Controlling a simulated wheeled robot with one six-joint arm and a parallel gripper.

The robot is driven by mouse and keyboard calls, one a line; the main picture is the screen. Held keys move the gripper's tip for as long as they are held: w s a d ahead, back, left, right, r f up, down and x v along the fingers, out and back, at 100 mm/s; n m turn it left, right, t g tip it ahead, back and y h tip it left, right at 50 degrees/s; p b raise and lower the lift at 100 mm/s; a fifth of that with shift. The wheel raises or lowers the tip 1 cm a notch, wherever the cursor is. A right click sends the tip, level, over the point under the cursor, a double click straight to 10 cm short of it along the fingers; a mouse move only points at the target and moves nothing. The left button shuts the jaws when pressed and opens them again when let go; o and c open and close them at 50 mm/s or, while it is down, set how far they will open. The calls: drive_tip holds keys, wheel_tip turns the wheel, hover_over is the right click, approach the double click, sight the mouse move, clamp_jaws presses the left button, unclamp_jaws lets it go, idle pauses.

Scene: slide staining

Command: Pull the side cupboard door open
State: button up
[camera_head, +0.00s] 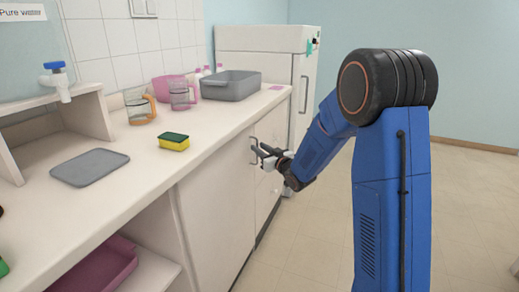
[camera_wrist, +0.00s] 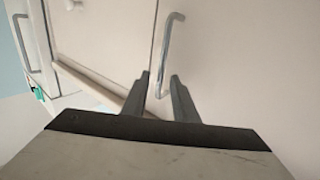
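The cupboard door (camera_head: 218,205) is a pale flat panel under the counter, and it looks closed. Its metal bar handle (camera_wrist: 176,25) stands upright near the door's edge; in the head view it is small and partly mixed with the fingers. My gripper (camera_head: 262,157) is at the handle, reaching in from the right. In the wrist view my gripper (camera_wrist: 160,76) has its two dark fingers apart, with the handle's lower part between them. A gap shows beside the handle, so the fingers do not look closed on it.
The counter (camera_head: 110,190) holds a yellow-green sponge (camera_head: 174,142), a grey tray (camera_head: 90,167), jugs (camera_head: 139,106) and a grey basin (camera_head: 231,86). A white fridge-like cabinet (camera_head: 262,50) stands behind. The floor (camera_head: 310,240) in front is clear.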

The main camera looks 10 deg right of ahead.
drive_tip(key=shift+w+a, duration=0.1)
drive_tip(key=shift+w, duration=0.2)
drive_tip(key=shift+c, duration=0.6)
clamp_jaws()
idle(0.7)
